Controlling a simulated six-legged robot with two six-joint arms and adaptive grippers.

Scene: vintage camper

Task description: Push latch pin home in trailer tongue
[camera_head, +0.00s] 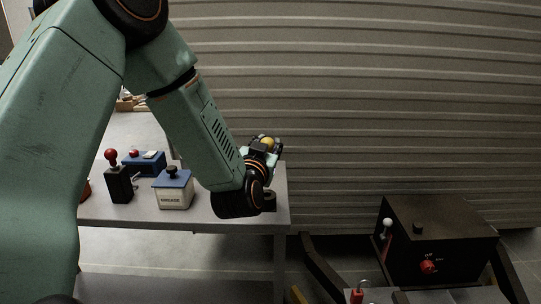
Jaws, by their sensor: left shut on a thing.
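My left arm reaches in from the left and its gripper (264,150) is over the right end of the grey bench. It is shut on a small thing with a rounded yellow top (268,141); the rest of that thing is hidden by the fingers. The dark trailer tongue frame (322,266) is at the lower right, well apart from the gripper. A small red-handled piece (358,295) shows at the bottom edge by the frame; I cannot tell if it is the latch pin. My right gripper is not in view.
The grey bench (240,216) holds a grease tub (174,192) with a blue lid, a black block with a red knob (118,182) and a blue box (143,165). A black box (447,234) with a red knob sits on the tongue. A ribbed wall stands behind.

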